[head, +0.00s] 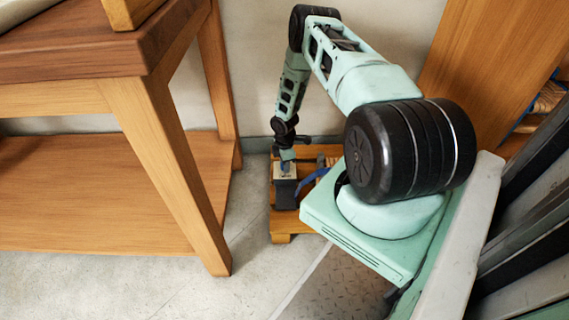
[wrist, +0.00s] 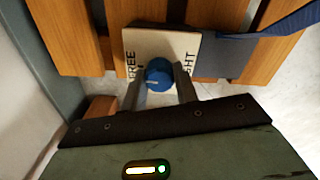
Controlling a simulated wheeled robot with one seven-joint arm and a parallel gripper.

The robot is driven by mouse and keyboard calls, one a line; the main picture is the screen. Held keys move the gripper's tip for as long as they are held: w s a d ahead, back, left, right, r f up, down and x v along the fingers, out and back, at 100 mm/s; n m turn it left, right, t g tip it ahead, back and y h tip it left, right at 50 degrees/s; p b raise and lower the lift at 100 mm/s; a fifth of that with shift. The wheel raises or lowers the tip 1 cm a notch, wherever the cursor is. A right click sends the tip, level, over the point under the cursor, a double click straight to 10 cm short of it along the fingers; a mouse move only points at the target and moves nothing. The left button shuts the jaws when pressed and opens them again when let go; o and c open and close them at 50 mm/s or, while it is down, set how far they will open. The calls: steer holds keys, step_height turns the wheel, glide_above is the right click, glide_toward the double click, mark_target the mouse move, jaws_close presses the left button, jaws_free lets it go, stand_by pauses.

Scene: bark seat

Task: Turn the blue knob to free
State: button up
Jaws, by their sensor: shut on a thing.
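The blue knob (wrist: 158,72) sits on a pale plate (wrist: 160,43) with "FREE" lettered on the left and a word ending in "GHT" on the right, its start hidden. A small pale mark shows on the knob's lower left part. My gripper (wrist: 160,78) is shut on the knob, one finger on each side. In the head view my gripper (head: 286,156) reaches down to the pale plate (head: 284,171), and the knob is too small there to read.
The plate lies on a low slatted wooden stand (head: 281,223). A dark box (head: 286,195) and a blue strap (head: 313,181) are beside it. A wooden table (head: 155,140) stands left, with clear floor between.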

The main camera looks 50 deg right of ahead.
steer(key=shift+n, duration=0.3)
steer(key=o, duration=1)
steer(key=shift+c, duration=0.2)
step_height(320, 180, up, 17)
steer(key=p, duration=0.6)
steer(key=shift+r, duration=0.2)
